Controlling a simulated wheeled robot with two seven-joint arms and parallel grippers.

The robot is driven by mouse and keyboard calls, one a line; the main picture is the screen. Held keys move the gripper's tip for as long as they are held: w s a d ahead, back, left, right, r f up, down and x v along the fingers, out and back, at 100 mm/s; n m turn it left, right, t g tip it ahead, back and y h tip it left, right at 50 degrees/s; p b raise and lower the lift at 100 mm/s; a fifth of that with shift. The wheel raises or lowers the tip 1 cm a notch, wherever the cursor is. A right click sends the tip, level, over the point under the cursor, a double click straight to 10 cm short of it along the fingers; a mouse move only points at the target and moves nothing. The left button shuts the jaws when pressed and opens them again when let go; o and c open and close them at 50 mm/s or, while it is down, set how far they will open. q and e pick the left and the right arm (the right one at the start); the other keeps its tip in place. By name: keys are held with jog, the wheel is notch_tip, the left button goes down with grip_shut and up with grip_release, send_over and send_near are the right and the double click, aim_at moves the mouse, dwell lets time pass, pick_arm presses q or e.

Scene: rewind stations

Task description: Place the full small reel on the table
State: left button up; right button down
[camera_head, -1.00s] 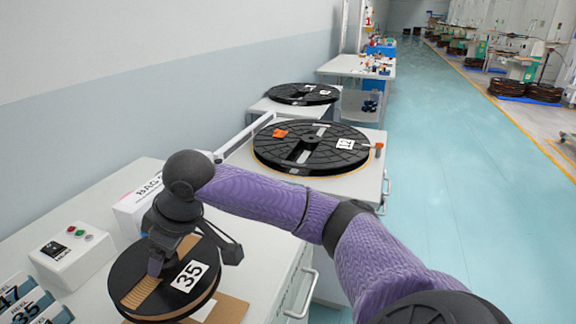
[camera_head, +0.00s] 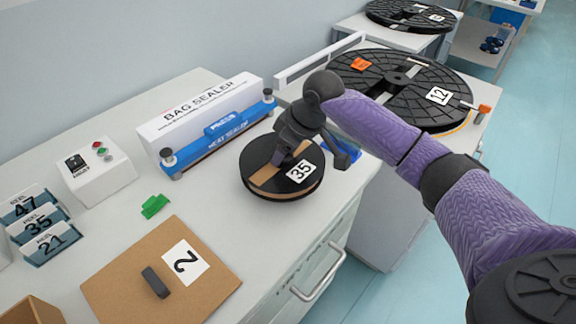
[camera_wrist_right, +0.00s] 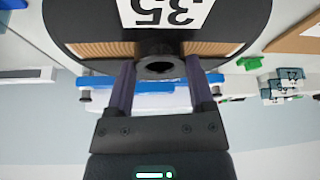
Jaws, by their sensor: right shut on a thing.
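The small reel (camera_head: 262,180) is a black disc with tan material showing and a white label reading 35. In the head view it is at the front right of the white table (camera_head: 110,228), near the blue bag sealer. My right gripper (camera_head: 285,158) is shut on the reel at its hub from above. In the right wrist view the two fingers of the right gripper (camera_wrist_right: 160,78) flank the dark hub of the reel (camera_wrist_right: 75,22). I cannot tell whether the reel touches the table. My left gripper is not in view.
A bag sealer (camera_head: 215,130) stands behind the reel. A control box (camera_head: 98,172) and numbered cards (camera_head: 35,225) are at left. A large reel (camera_head: 435,100) marked 12 sits at right.

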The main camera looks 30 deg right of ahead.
aim_at(290, 156)
notch_tip(290, 156, down, 4)
jog(key=shift+r+b, duration=0.1)
jog(key=shift+b, duration=0.6)
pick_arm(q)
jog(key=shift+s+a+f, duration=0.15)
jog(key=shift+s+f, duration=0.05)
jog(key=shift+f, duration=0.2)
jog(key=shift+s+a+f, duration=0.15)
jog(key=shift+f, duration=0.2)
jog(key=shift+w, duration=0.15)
pick_arm(e)
jog(key=shift+c, duration=1)
grip_release()
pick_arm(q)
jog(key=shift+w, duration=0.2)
pick_arm(e)
jog(key=shift+o, duration=1)
pick_arm(q)
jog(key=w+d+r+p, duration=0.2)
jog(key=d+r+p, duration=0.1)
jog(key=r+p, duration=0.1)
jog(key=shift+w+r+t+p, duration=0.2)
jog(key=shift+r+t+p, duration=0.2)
jog(key=shift+p, duration=0.2)
pick_arm(e)
jog(key=v, duration=1.2)
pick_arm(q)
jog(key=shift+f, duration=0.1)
pick_arm(e)
jog(key=shift+r, duration=0.1)
